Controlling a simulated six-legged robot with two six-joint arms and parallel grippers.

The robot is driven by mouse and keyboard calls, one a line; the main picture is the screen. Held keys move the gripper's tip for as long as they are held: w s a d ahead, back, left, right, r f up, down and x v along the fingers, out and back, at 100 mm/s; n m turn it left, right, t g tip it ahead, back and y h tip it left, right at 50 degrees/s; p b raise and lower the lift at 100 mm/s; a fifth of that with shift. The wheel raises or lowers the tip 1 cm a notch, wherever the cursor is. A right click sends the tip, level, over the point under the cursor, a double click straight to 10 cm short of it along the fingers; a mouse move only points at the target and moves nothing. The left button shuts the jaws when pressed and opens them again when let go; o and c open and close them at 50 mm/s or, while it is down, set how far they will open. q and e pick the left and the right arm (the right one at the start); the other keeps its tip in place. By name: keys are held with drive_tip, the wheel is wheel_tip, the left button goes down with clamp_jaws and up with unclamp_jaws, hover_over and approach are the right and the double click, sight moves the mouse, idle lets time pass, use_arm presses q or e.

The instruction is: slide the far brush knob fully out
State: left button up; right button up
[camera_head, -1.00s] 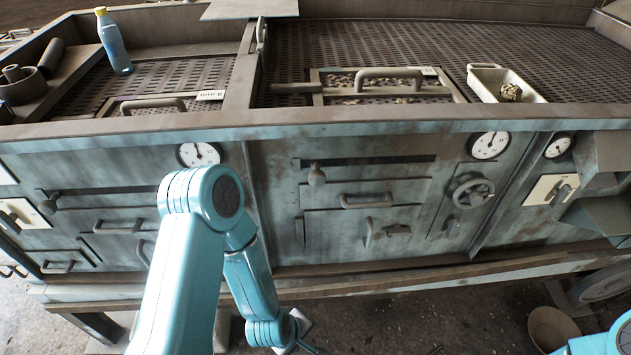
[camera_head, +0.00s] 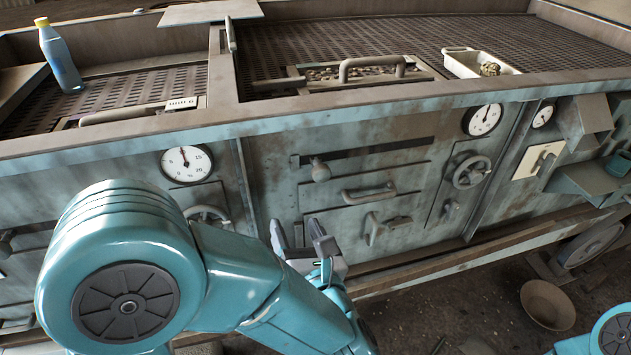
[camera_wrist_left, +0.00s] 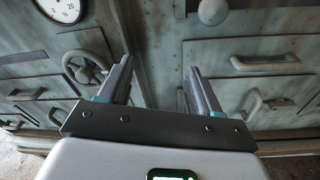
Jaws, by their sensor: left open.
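A round grey brush knob (camera_head: 320,172) sits at the left end of a dark horizontal slot (camera_head: 372,157) in the middle front panel. It also shows at the top of the left wrist view (camera_wrist_left: 213,11). Another knob (camera_head: 6,240) shows at the left edge of the head view; I cannot tell for sure which knob the task calls far. My left gripper (camera_head: 297,228) is open and empty, below and slightly left of the middle knob, apart from it. In the left wrist view its two fingers (camera_wrist_left: 158,72) point up toward the panel. My right gripper is out of view.
Below the slot are a drawer handle (camera_head: 369,193) and a lever handle (camera_head: 387,228). A handwheel (camera_head: 469,170) and gauges stand to the right, another gauge (camera_head: 187,163) to the left. A bottle (camera_head: 60,58) and white tray (camera_head: 482,64) rest on top. My left arm hides the lower left panel.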

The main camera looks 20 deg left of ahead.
sight(323, 179)
use_arm(q)
drive_tip(key=s+d+r+m+t+h+b, duration=0.1)
drive_tip(key=s+d+r+t+h, duration=0.15)
drive_tip(key=d, duration=0.45)
drive_tip(key=p+x, duration=0.1)
drive_tip(key=x, duration=0.4)
drive_tip(key=p+x, duration=0.1)
drive_tip(key=x, duration=0.5)
drive_tip(key=r+p+x, duration=0.1)
drive_tip(key=x, duration=0.4)
drive_tip(key=shift+w+r, duration=0.1)
drive_tip(key=shift+w, duration=0.15)
clamp_jaws()
drive_tip(key=shift+d, duration=0.15)
